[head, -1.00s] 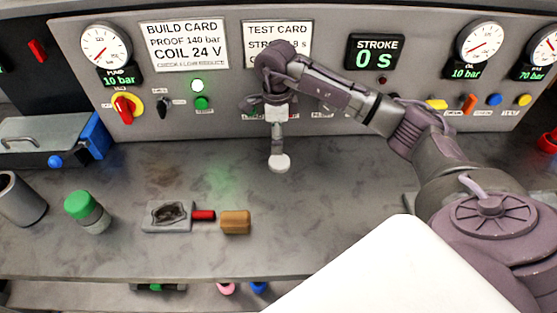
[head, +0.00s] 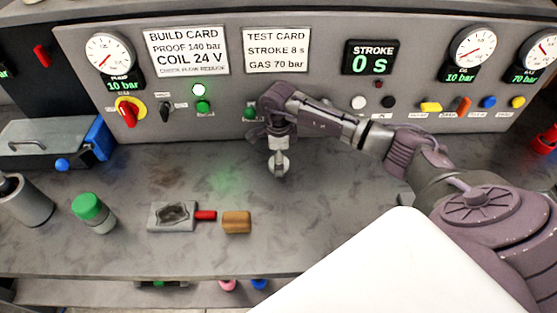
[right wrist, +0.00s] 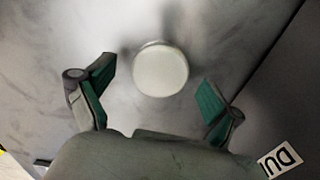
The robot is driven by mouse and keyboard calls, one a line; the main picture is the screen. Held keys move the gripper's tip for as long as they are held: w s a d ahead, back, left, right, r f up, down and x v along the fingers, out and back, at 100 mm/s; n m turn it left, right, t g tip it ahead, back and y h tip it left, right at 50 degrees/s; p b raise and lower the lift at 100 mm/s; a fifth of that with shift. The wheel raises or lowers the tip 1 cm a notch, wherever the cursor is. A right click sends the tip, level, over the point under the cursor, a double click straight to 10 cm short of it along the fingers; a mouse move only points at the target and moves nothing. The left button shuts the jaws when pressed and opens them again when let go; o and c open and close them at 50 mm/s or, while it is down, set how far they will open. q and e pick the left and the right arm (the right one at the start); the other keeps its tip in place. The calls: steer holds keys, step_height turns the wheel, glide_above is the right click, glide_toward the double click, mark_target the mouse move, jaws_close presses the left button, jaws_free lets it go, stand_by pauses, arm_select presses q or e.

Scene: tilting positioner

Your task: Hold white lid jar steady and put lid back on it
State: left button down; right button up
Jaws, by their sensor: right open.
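A round white lid-like disc (right wrist: 161,69) shows in the right wrist view, between and just beyond the fingertips of my right gripper (right wrist: 158,90). The fingers are apart and do not touch the disc. In the head view my right gripper (head: 279,158) points down over the bench and mostly covers the white piece. I cannot tell whether it is a loose lid or a lid sitting on a jar. My left gripper is not in view.
A green-lidded jar (head: 93,213), a grey tray (head: 160,218), a red-handled tool (head: 205,215) and a wooden block (head: 236,222) stand on the bench left of my right gripper. A grey cylinder (head: 28,203) is farther left. The control panel (head: 310,90) rises behind.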

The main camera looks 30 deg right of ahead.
steer(key=shift+f, duration=0.25)
steer(key=shift+c, duration=0.3)
steer(key=c, duration=0.9)
steer(key=shift+r, duration=0.2)
steer(key=shift+r, duration=0.25)
steer(key=r, duration=0.1)
steer(key=r+b, duration=0.2)
steer(key=shift+s+r, duration=0.25)
steer(key=s+a+r+b, duration=0.1)
steer(key=s+r, duration=0.1)
steer(key=s, duration=0.1)
steer(key=s+a+r+b, duration=0.1)
steer(key=s+r, duration=0.1)
steer(key=s, duration=0.2)
steer(key=s+a+r, duration=0.1)
steer(key=s+r, duration=0.1)
steer(key=s, duration=0.1)
steer(key=shift+s+a+r+b, duration=0.15)
steer(key=shift+s+r+b, duration=0.2)
steer(key=shift+r+b, duration=0.05)
